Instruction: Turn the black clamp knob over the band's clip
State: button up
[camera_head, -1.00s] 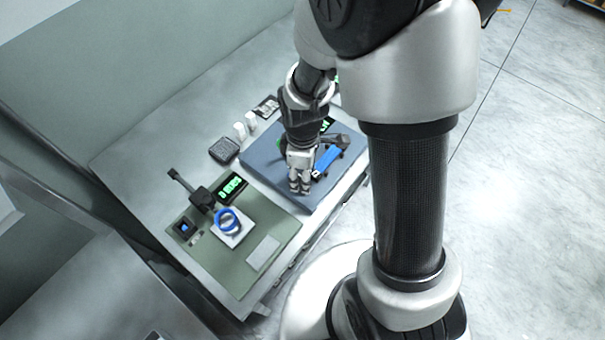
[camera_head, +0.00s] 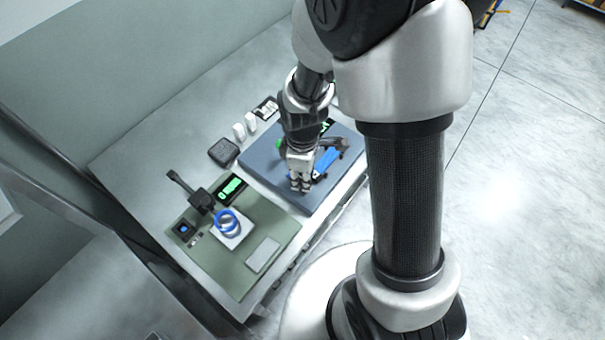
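My gripper (camera_head: 300,182) points down over the blue-grey plate (camera_head: 270,171) on the table. Its fingertips are low over the plate, and they are too small to tell whether they are open or shut. A blue band (camera_head: 328,160) lies on the plate just right of my gripper, with dark parts (camera_head: 343,143) at its upper right end. I cannot make out the black clamp knob or the band's clip; my gripper and wrist cover part of that area.
A green board (camera_head: 205,252) at the front left carries a black device (camera_head: 201,200), a green-lit display (camera_head: 231,188) and a blue ring (camera_head: 227,223) on a white pad. A dark box (camera_head: 223,152) and small white blocks (camera_head: 245,127) stand behind. The table's left part is bare.

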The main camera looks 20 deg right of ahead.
jog(key=shift+c, duration=0.5)
jog(key=shift+m, duration=0.3)
jog(key=m, duration=0.3)
jog(key=shift+m, duration=0.3)
jog(key=m, duration=0.4)
jog(key=shift+m+p, duration=0.3)
jog(key=shift+p, duration=0.05)
jog(key=m, duration=0.4)
jog(key=shift+m, duration=2.5)
jog(key=o, duration=1.1)
jog(key=shift+d, duration=0.1)
jog(key=shift+c, duration=0.2)
